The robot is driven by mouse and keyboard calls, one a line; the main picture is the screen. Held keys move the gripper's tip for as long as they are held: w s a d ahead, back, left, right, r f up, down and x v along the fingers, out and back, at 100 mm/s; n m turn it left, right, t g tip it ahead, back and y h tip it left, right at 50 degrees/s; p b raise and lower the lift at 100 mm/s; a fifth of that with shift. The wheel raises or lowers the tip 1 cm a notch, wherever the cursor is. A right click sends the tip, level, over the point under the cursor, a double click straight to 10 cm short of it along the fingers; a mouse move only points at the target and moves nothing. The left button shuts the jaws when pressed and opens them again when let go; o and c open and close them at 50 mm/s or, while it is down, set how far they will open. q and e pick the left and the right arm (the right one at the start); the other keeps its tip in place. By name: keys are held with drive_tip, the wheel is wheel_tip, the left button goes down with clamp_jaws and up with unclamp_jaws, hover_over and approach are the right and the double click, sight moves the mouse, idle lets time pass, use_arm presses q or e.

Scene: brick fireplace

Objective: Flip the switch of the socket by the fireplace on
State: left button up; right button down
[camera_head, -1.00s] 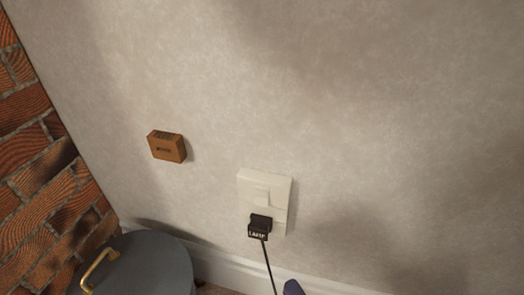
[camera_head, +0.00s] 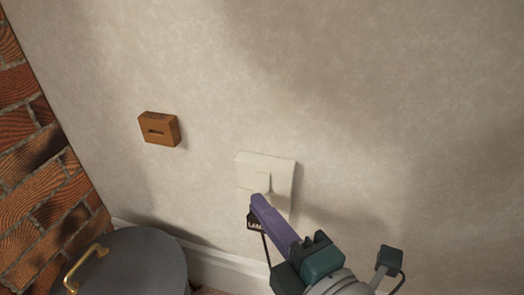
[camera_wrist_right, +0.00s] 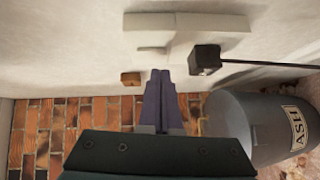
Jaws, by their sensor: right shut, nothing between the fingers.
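The socket is a pale plate (camera_head: 282,173) on the plaster wall, with a pale switch (camera_head: 254,182) raised on it. A black plug labelled LAMP (camera_head: 254,222) sits in its lower part, partly hidden by my gripper. My right gripper (camera_head: 258,199) is shut and empty, its purple fingertips at the switch's lower edge; I cannot tell whether they touch it. In the right wrist view, the closed fingers (camera_wrist_right: 160,74) point toward the socket plate (camera_wrist_right: 190,22), with the switch (camera_wrist_right: 152,50) just ahead and the plug (camera_wrist_right: 205,60) to the right. My left gripper is out of view.
A small brown box (camera_head: 159,130) is on the wall left of the socket. A grey lidded bin (camera_head: 140,262) marked ASH stands below left, with a cord (camera_wrist_right: 270,64) running from the plug. Brickwork (camera_head: 40,170) lies at far left. The wall above is clear.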

drive_tip(key=shift+w+d+f, duration=0.1)
drive_tip(key=shift+w+d, duration=0.15)
drive_tip(key=shift+w, duration=0.35)
drive_tip(key=shift+w+d+f+b, duration=0.1)
drive_tip(key=shift+w+b, duration=0.05)
drive_tip(key=shift+b, duration=0.5)
drive_tip(key=shift+s+d+p, duration=0.2)
drive_tip(key=shift+s+p, duration=0.15)
drive_tip(key=shift+p, duration=0.05)
drive_tip(key=p+v, duration=0.3)
drive_tip(key=v, duration=0.6)
drive_tip(key=shift+f+p, duration=0.15)
drive_tip(key=shift+p, duration=0.2)
drive_tip(key=shift+s, duration=0.1)
